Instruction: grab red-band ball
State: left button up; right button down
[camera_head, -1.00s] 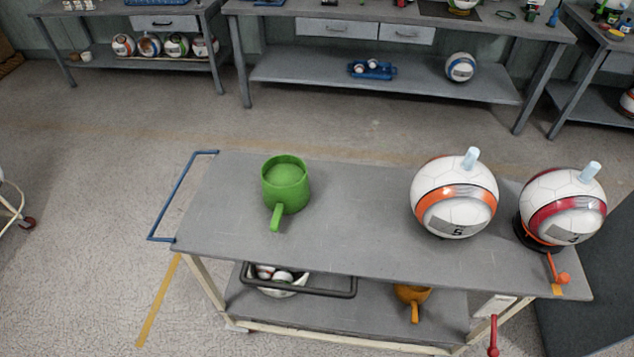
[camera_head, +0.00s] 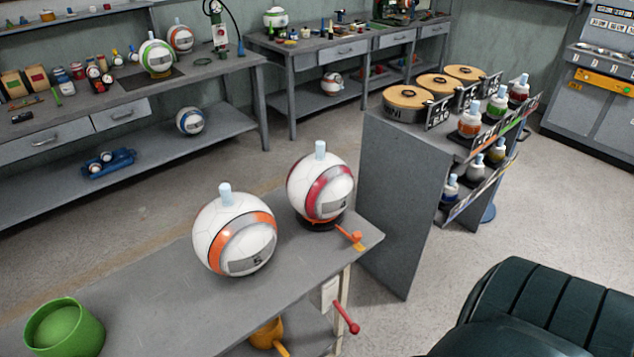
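The red-band ball (camera_head: 321,187) is white with a dark red band and a pale blue peg on top. It sits on a dark round base (camera_head: 318,222) near the right end of the grey cart top (camera_head: 180,300). An orange-band ball (camera_head: 235,236) with a similar peg stands on the cart to its left and nearer. Neither of my grippers is in the head view.
A green pot (camera_head: 64,329) stands at the cart's lower left. An orange-tipped lever (camera_head: 352,238) and a red handle (camera_head: 345,318) project at the cart's right end. A grey stand (camera_head: 400,190) with bottles and round drums is close on the right. A dark green padded seat (camera_head: 540,310) fills the lower right.

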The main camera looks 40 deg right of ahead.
aim_at(320, 185)
jog(key=i, duration=0.45)
jog(key=z, duration=1.55)
